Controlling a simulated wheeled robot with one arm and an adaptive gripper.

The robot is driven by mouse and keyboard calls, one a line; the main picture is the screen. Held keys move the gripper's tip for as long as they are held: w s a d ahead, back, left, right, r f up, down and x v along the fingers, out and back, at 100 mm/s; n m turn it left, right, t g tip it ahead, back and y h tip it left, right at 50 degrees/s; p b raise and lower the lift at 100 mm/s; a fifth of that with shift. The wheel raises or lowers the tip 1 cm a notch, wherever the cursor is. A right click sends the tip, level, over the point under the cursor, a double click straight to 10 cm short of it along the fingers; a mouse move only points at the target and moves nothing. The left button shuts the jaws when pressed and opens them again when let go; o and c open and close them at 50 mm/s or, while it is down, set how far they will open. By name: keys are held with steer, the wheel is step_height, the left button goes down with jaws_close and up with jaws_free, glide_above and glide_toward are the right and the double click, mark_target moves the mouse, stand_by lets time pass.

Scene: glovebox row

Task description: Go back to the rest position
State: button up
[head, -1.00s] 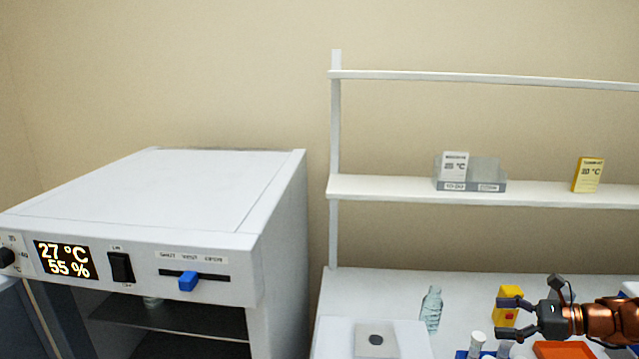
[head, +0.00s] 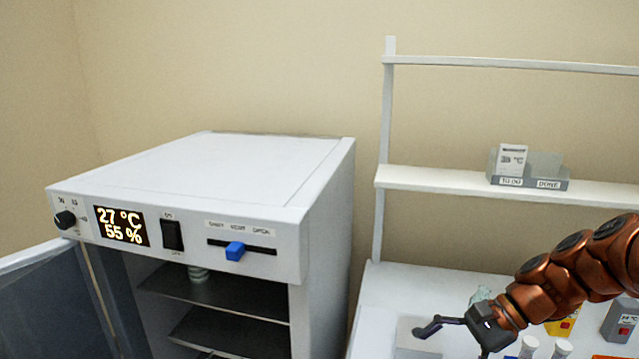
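My gripper (head: 450,343) is at the bottom right of the head view, with my copper-coloured arm reaching in from the right edge. One dark finger points left and the other points down to the bottom edge of the picture. The fingers are spread apart and I see nothing held between them. The gripper is over the workbench (head: 400,283), in front of a pale bottle that it partly hides.
An incubator (head: 230,180) reading 27 °C and 55 % stands at left, its door (head: 40,300) open. A shelf (head: 430,180) behind the bench holds a grey card holder (head: 530,180). Small vials (head: 528,346), a yellow box (head: 561,327) and a grey box (head: 620,322) crowd the bench's right.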

steer(key=s+a+f+n+g+h+b, duration=0.1)
steer(key=s+a+f+n+h, duration=0.15)
steer(key=s, duration=0.25)
steer(key=s+a+f+n+g+h+b, duration=0.1)
steer(key=s+a+n+h, duration=0.1)
steer(key=s+a+n, duration=0.3)
steer(key=s+d+f+n+h+b, duration=0.1)
steer(key=s+d+f+n+h, duration=0.1)
steer(key=s, duration=0.4)
steer(key=s+d+f+n+h+b, duration=0.2)
steer(key=s+f, duration=0.1)
steer(key=s, duration=0.2)
steer(key=shift+s+f+n, duration=0.25)
steer(key=shift+s+n, duration=0.1)
steer(key=shift+s, duration=0.05)
steer(key=shift+s+d+f+h, duration=0.15)
steer(key=shift+s+d+h, duration=0.1)
steer(key=shift+s+h, duration=0.2)
steer(key=shift+c, duration=0.2)
